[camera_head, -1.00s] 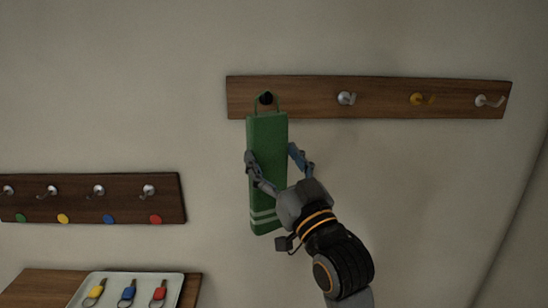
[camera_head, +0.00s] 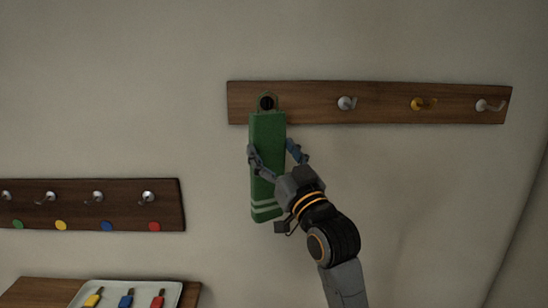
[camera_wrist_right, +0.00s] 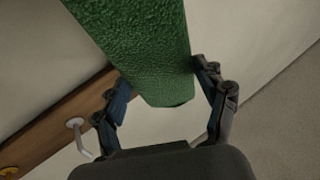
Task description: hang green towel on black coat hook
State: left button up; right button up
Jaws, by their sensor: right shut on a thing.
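The green towel (camera_head: 267,145) hangs as a long narrow roll with pale stripes near its lower end. Its loop surrounds the black coat hook (camera_head: 267,102) in the head view; whether the loop bears on the hook I cannot tell. The hook is at the left end of the upper wooden rail (camera_head: 385,107). My right gripper (camera_head: 275,152) is shut on the towel, with a finger on each side of its middle. The right wrist view shows the towel (camera_wrist_right: 150,50) between the fingers (camera_wrist_right: 165,88). My left gripper is not in view.
On the upper rail are a grey hook (camera_head: 346,103), a yellow hook (camera_head: 422,104) and a pale hook (camera_head: 488,105). A lower hook rail (camera_head: 120,190) is at left. A tray (camera_head: 85,288) with colored keys stands on a wooden surface below.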

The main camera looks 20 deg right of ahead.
aim_at(278, 165)
jog(key=shift+w+d+b, duration=0.15)
jog(key=shift+w+d, duration=0.05)
jog(key=shift+w, duration=0.35)
jog(key=shift+w+d+b, duration=0.15)
jog(key=shift+w, duration=0.35)
jog(key=shift+w+f, duration=0.2)
jog(key=shift+w, duration=0.05)
jog(key=shift+w+d+f+b, duration=0.15)
jog(key=shift+w+f+b, duration=0.2)
jog(key=shift+f+b, duration=0.25)
jog(key=shift+w+f, duration=0.3)
jog(key=shift+f, duration=0.15)
jog(key=o, duration=1.5)
